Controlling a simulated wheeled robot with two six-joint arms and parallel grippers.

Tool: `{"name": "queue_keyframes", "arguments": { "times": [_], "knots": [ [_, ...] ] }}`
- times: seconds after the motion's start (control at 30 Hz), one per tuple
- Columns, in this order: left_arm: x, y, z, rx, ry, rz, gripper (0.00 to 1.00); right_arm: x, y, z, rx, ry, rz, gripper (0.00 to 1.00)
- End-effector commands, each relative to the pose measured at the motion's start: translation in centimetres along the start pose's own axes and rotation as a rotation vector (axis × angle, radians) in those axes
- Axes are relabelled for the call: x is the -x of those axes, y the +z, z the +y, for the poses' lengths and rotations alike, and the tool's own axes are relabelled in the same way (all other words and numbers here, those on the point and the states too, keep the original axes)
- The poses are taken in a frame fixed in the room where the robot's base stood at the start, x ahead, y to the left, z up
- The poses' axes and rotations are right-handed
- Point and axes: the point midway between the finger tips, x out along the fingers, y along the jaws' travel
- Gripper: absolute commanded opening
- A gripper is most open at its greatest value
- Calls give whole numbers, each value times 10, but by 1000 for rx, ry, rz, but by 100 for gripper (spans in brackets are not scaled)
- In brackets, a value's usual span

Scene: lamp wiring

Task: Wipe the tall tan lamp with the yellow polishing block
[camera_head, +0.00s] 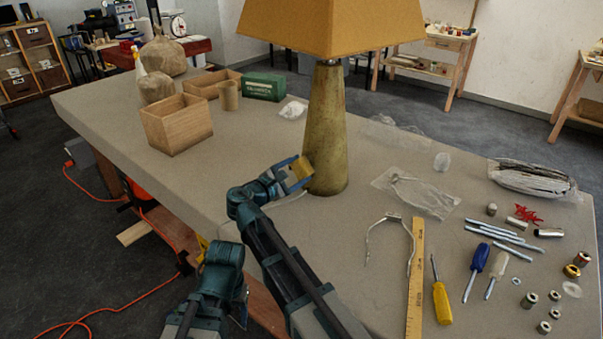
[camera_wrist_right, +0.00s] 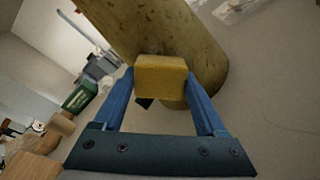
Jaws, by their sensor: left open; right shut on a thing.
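The tall tan lamp (camera_head: 328,135) stands upright on the workbench, with a mottled tapered body and an orange-tan shade (camera_head: 330,28). Its lower body also shows in the right wrist view (camera_wrist_right: 195,45). My right gripper (camera_head: 295,172) is shut on the yellow polishing block (camera_head: 301,168), held at the left side of the lamp's lower body. In the right wrist view the block (camera_wrist_right: 160,75) sits between the blue fingers and overlaps the lamp; contact is hard to confirm. My left gripper (camera_head: 238,304) is low at the bench's near-left edge, empty, its fingers mostly hidden.
A wooden box (camera_head: 176,124), paper-wrapped bundles (camera_head: 163,54) and a green box (camera_head: 263,87) stand left of the lamp. A ruler (camera_head: 415,280), screwdrivers (camera_head: 441,300), plastic bags (camera_head: 417,192) and small metal parts lie to the right. Bare bench lies left of the lamp.

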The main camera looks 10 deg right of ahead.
Motion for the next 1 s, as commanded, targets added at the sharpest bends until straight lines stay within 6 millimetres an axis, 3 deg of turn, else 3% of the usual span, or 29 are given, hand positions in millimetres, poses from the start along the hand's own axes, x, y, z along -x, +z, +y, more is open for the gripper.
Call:
{"name": "queue_keyframes", "arguments": {
  "times": [0.2, 0.53, 1.0],
  "knots": [
    [0, 0, 0, 0, 0, 0, 64, -2, -14, 14, 0, 0, 0, 29],
    [0, 0, 0, 0, 0, 0, 64, 0, -14, 14, 0, 0, 0, 29],
    [0, 0, 0, 0, 0, 0, 64, -2, 8, -8, 0, -1, -1, 29]
  ]
}}
